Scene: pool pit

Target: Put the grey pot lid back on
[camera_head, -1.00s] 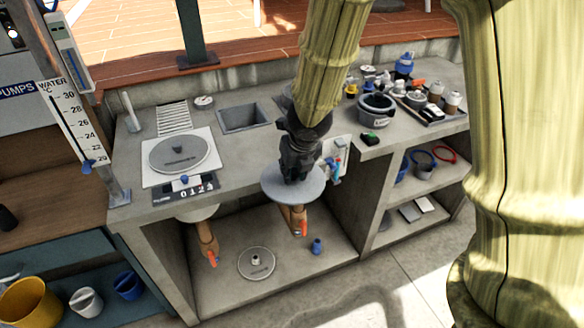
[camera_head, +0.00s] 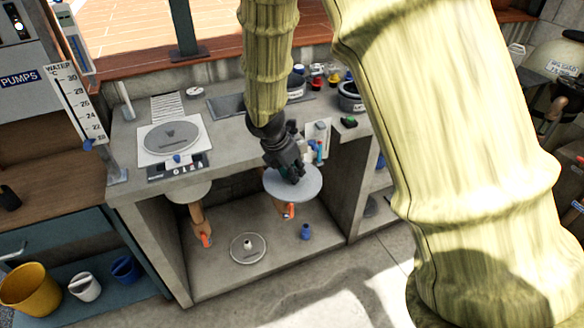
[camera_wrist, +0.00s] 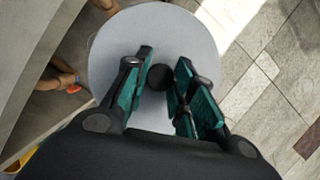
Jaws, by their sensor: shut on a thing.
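My gripper (camera_head: 290,174) is shut on the black knob of the grey pot lid (camera_head: 305,187), a flat round disc. The lid hangs roughly level in front of the counter, apart from it. In the wrist view, the lid (camera_wrist: 162,28) lies beneath my gripper (camera_wrist: 163,65), with the knob between the fingers. A dark grey pot (camera_head: 349,101) with a label stands on the counter at the back right. It is partly hidden behind my arm.
The counter (camera_head: 230,160) holds a scale (camera_head: 172,138) with a round plate at left. A disc with a pale knob (camera_head: 248,247) and a blue object (camera_head: 305,231) lie on the lower shelf. Buckets stand at bottom left. Paved floor (camera_head: 365,275) is open in front.

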